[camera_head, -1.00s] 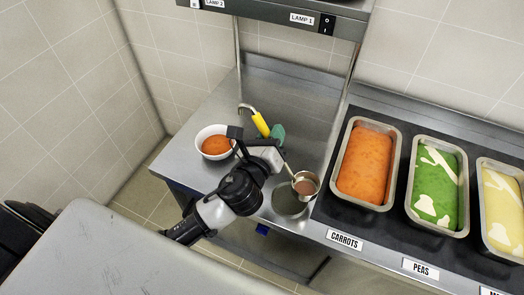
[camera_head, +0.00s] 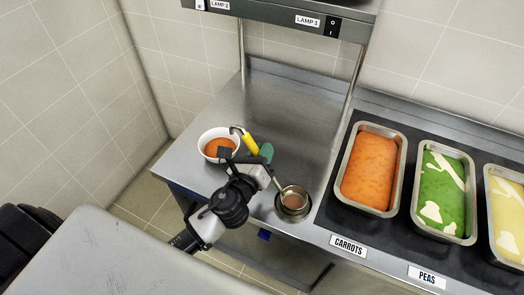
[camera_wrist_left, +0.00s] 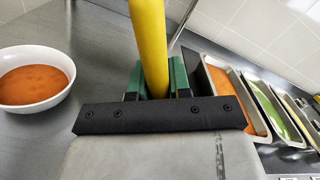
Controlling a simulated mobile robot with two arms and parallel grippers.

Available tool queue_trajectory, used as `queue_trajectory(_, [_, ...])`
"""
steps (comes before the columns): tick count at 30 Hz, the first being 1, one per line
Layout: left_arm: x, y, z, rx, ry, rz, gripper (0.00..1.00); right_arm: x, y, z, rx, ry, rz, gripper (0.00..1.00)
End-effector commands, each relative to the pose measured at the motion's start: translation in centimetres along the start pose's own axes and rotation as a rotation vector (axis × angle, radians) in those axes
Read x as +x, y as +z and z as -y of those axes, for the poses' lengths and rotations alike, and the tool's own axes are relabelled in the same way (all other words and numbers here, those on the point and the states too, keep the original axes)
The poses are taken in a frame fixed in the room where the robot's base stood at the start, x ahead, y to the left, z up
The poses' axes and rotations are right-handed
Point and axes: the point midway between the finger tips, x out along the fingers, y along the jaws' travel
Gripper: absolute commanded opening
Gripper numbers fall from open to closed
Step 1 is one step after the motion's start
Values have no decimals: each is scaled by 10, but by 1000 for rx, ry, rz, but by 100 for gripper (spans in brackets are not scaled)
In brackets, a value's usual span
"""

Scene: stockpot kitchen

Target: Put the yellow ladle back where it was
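The yellow ladle (camera_head: 250,144) has a yellow handle with a metal hook at its top end and a metal bowl (camera_head: 293,202) at the other. My left gripper (camera_head: 262,154) is shut on its handle, which stands between the green fingertips in the left wrist view (camera_wrist_left: 150,45). The ladle is tilted, hook end up and to the left. Its bowl, with some reddish-brown content showing, is at the round well (camera_head: 279,209) near the counter's front edge. How deep it sits there I cannot tell. My right gripper is not in view.
A white bowl of orange soup (camera_head: 205,137) stands left of the ladle, close to my left gripper. Pans of carrots (camera_head: 370,170), peas (camera_head: 443,192) and a yellow food (camera_head: 505,215) stand to the right. The steel counter (camera_head: 295,105) behind is clear, under a lamp shelf (camera_head: 270,10).

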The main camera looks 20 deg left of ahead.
Motion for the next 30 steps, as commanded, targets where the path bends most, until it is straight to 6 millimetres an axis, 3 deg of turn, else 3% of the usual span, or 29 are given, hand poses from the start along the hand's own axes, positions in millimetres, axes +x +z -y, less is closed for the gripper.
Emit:
queue_trajectory(1, [0,0,0,0,0,-1,27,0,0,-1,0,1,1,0])
queue_trajectory(4, [0,0,0,0,0,-1,42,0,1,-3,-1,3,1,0])
queue_trajectory(15, [-3,2,1,0,1,-2,43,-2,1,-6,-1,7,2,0])
queue_trajectory(30, [-99,-2,-1,0,1,-3,43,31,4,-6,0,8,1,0])
